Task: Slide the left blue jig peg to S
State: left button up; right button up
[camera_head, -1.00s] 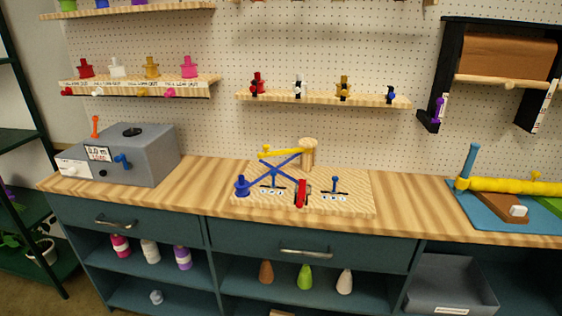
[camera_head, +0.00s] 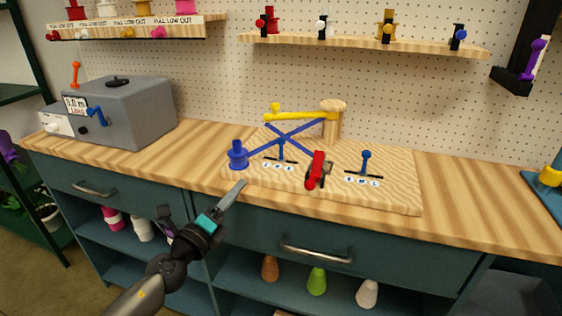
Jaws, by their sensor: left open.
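The left blue jig peg (camera_head: 281,150) stands upright near the middle of a short dark slot in the wooden jig board (camera_head: 395,198). Small letter labels lie in front of this slot; they are too small to read surely. A second blue peg (camera_head: 366,161) stands in a similar slot to the right. My left gripper (camera_head: 198,204) is open and empty, in front of the counter's front edge, below and left of the left peg and apart from it. One finger points up toward the board's front left corner. My right gripper is not in view.
On the board, a blue knobbed post (camera_head: 237,155), crossed blue bars (camera_head: 290,134), a red-handled clamp (camera_head: 316,170) and a yellow arm (camera_head: 295,116) on a wooden post surround the left peg. A grey machine (camera_head: 120,110) stands left. Bare counter lies between.

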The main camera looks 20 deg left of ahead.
aim_at(279, 143)
pick_arm(q)
notch_tip(279, 143, up, 6)
jog(key=d+m+h+b, duration=0.2)
jog(key=d+m+h, duration=0.15)
jog(key=m, duration=0.55)
jog(key=w+m+b, duration=0.1)
jog(key=w, duration=0.3)
jog(key=w+d+m+g+b, duration=0.1)
jog(key=w+m+b, duration=0.1)
jog(key=w, duration=0.3)
jog(key=w+d+m+b, duration=0.1)
jog(key=w+m, duration=0.1)
jog(key=w, duration=0.3)
jog(key=shift+d+r+g+b, duration=0.15)
jog(key=shift+r+g+b, duration=0.1)
jog(key=shift+g+b, duration=0.05)
jog(key=shift+b+x, duration=0.5)
jog(key=shift+x, duration=0.75)
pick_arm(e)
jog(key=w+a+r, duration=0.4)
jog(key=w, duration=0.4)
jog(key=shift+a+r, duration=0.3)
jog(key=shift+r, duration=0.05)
pick_arm(q)
grip_shut()
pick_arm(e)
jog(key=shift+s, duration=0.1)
